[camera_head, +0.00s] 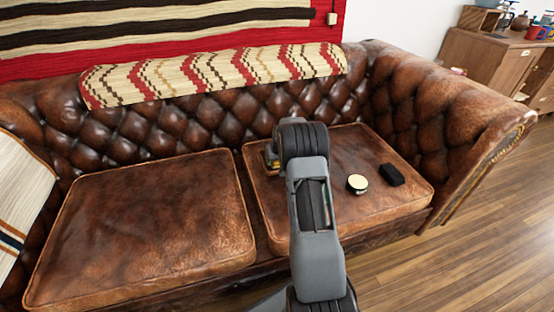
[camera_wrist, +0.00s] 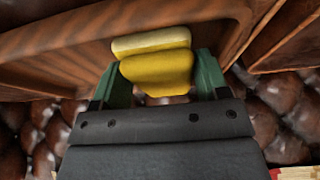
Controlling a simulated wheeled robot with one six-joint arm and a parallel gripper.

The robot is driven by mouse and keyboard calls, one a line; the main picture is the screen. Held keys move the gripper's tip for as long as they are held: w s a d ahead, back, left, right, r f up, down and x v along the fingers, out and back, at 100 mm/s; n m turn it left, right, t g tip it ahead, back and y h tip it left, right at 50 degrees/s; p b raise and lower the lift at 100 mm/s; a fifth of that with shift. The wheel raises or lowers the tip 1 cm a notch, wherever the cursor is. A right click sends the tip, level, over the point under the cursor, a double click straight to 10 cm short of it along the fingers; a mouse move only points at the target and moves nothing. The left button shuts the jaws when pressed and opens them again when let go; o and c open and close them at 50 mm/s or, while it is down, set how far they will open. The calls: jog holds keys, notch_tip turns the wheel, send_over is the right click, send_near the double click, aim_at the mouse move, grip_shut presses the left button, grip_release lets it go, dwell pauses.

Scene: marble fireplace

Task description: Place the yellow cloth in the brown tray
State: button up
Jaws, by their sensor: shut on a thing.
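The yellow cloth (camera_wrist: 158,72) is folded or bunched between the green fingers of my gripper (camera_wrist: 152,78) in the wrist view. Its upper fold is paler than the lower one. My gripper is shut on it, close to a brown leather seat cushion. In the head view my arm hides most of the gripper; only a small yellowish bit of the cloth or finger (camera_head: 271,156) shows at its left, over the right cushion near the sofa back. I cannot make out a brown tray in either view.
The brown leather sofa has a left cushion (camera_head: 145,230), bare, and a right cushion (camera_head: 330,150). On the right cushion are a round tin with a pale top (camera_head: 357,184) and a small black object (camera_head: 391,175). A tufted backrest (camera_head: 200,125) rises behind; a wooden cabinet (camera_head: 500,55) stands far right.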

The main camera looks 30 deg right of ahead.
jog(key=o, duration=0.5)
jog(key=shift+o, duration=0.2)
jog(key=shift+s+r+p, duration=0.1)
jog(key=shift+r+p, duration=0.2)
jog(key=shift+r, duration=0.15)
jog(key=s+a+r+p, duration=0.2)
jog(key=s+a+r, duration=0.2)
jog(key=r, duration=0.4)
jog(key=s+a+r+p, duration=0.1)
jog(key=s+a+r, duration=0.25)
jog(key=r, duration=0.35)
jog(key=s+a+r+n, duration=0.1)
jog(key=s+a+r, duration=0.1)
jog(key=s+a, duration=0.7)
jog(key=s+a+r+n+g+y, duration=0.1)
jog(key=s+a+r+n, duration=0.1)
jog(key=s+a, duration=0.7)
jog(key=shift+s+r+g, duration=0.3)
jog(key=shift+s+r, duration=0.25)
jog(key=shift+s, duration=2)
